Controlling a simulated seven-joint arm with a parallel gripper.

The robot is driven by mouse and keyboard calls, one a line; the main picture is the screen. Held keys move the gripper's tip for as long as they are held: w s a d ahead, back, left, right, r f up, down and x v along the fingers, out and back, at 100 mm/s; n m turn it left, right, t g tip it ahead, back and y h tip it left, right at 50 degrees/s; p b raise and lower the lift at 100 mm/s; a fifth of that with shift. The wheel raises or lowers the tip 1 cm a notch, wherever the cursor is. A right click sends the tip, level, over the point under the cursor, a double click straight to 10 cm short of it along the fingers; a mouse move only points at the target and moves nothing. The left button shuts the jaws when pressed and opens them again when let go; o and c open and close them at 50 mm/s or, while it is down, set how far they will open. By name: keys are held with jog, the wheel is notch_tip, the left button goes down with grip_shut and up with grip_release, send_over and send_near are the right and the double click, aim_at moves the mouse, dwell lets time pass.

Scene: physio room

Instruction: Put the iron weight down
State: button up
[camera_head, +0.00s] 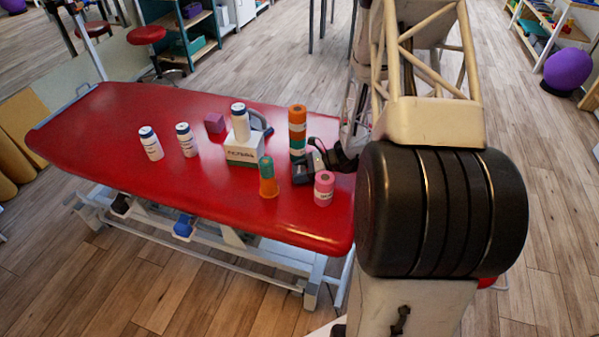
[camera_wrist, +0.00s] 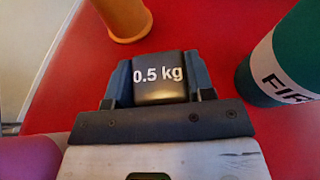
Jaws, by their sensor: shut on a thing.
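The iron weight (camera_wrist: 160,78) is a dark block marked "0.5 kg" in the wrist view. My gripper (camera_wrist: 160,85) is shut on it, with one finger on each side. In the head view my gripper (camera_head: 310,165) is low over the right part of the red treatment table (camera_head: 110,115), among several rolls and bottles. The weight is small and partly hidden by my gripper there. I cannot tell whether its underside touches the table.
A white box (camera_head: 243,151) and white bottles (camera_head: 151,143) stand further left. The table's left end is clear.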

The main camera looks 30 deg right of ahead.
jog(key=shift+f, duration=0.1)
jog(key=o, duration=1.2)
jog(key=shift+o, duration=0.2)
jog(key=shift+r+v, duration=0.2)
jog(key=shift+v, duration=5.8)
jog(key=shift+w+a+r, duration=0.1)
